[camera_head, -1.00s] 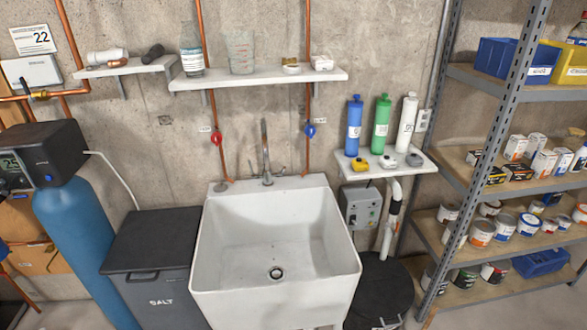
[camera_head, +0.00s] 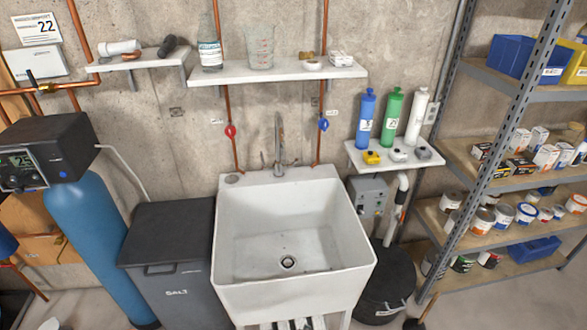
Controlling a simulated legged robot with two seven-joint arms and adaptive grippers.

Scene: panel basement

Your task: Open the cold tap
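A white utility sink (camera_head: 290,240) stands against the concrete wall. Its faucet (camera_head: 279,145) rises at the back rim, with a small handle on each side of its base. A copper pipe with a red valve handle (camera_head: 230,131) runs down the wall left of the faucet. A copper pipe with a blue valve handle (camera_head: 323,125) runs down to its right. Small tags beside both valves are too small to read. Neither of my grippers can be made out clearly in the head view.
A grey salt bin (camera_head: 168,262) and a blue tank (camera_head: 88,240) stand left of the sink. A wall shelf (camera_head: 280,71) hangs above. A small shelf (camera_head: 395,157) with bottles, a black bucket (camera_head: 385,285) and a metal rack (camera_head: 500,150) are on the right.

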